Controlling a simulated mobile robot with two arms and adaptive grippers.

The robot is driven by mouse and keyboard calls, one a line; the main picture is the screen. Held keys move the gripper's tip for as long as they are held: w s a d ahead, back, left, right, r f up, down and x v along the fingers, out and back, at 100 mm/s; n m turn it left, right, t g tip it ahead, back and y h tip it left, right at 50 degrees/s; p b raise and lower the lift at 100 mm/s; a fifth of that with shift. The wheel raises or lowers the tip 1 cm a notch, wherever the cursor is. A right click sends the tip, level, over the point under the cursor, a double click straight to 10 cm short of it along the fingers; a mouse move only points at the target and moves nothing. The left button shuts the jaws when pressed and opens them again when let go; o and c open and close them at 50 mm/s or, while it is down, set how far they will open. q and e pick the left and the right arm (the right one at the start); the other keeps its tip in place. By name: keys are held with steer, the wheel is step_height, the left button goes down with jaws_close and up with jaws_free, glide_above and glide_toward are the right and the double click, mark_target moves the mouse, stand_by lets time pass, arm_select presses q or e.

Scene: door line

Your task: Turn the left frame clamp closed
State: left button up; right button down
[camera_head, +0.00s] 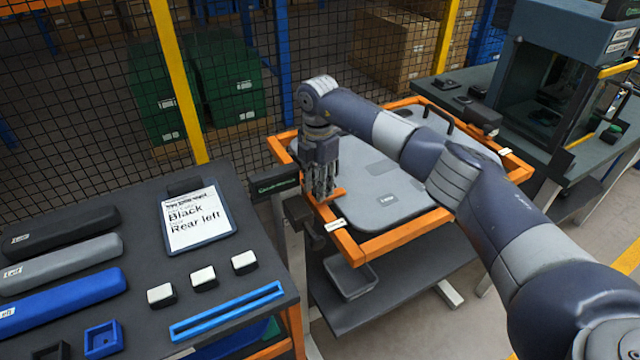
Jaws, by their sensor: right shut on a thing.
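An orange frame (385,243) holds a grey door panel (400,185) lying in it. The left frame clamp shows as an orange lever (335,195) at the frame's left side, above a white tag (335,224). My right gripper (321,196) points down over this lever, its fingers shut on it. The fingers cover part of the lever and the clamp's pivot, so the exact turn of the clamp is hard to tell. My left gripper is not in view.
A dark table (240,296) at left carries long handles, white-topped blocks, a blue strip and a clipboard (197,216). A grey tray (351,279) sits on the shelf below the frame. A mesh fence (90,100) stands behind; a machine (550,75) stands at right.

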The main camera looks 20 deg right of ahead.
steer(key=c, duration=1.2)
jaws_free()
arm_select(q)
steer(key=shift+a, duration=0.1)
arm_select(e)
steer(key=shift+r, duration=4.05)
steer(key=shift+s+f, duration=0.1)
